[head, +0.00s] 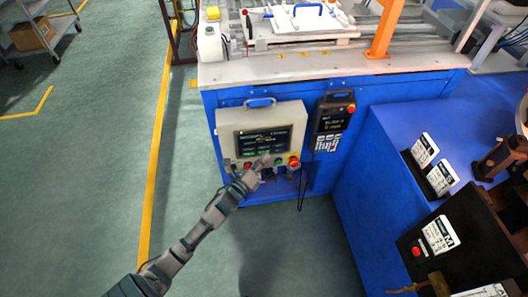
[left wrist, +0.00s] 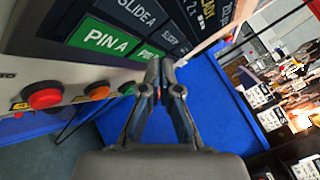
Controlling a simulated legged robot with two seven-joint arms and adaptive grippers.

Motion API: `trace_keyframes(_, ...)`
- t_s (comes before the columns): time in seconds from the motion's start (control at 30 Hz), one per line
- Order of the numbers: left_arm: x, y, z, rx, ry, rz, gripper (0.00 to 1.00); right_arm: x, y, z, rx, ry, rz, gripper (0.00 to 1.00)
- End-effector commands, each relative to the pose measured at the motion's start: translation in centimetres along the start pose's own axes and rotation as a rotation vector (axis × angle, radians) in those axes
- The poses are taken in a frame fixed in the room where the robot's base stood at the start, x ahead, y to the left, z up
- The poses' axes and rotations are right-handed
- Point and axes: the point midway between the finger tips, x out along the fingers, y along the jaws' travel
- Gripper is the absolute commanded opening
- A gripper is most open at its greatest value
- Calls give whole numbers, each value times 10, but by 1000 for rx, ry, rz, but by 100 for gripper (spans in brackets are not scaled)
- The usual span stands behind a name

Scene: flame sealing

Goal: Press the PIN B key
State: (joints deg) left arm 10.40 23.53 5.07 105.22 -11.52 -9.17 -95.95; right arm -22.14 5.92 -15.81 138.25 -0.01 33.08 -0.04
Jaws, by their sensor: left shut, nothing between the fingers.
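The control box (head: 226,121) has a dark touch screen (head: 262,137) with rows of keys. In the left wrist view, the green PIN A key (left wrist: 104,38) is plain to read. Beside it to the right is a second green key (left wrist: 147,51), partly hidden by my fingertips; its label is not fully readable. Dark SLIDE A (left wrist: 137,11) and another SLIDE key (left wrist: 174,40) lie above. My left gripper (left wrist: 160,68) is shut and empty, its tips at the second green key; contact cannot be told. In the head view it (head: 263,162) is at the screen's lower edge. My right gripper is out of view.
A handheld pendant (head: 333,115) hangs to the right on the blue bench (head: 400,90). Clear floor lies to the left.

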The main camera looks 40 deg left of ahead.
Motion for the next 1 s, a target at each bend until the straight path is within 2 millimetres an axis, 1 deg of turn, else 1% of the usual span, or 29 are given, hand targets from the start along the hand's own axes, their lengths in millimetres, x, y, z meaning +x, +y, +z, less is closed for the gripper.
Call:
trace_keyframes(0.73,4,2,3,0,-1,-1,0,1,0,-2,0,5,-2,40)
trace_keyframes(1.0,-1,-2,0,-1,-1,-1,0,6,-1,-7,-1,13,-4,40)
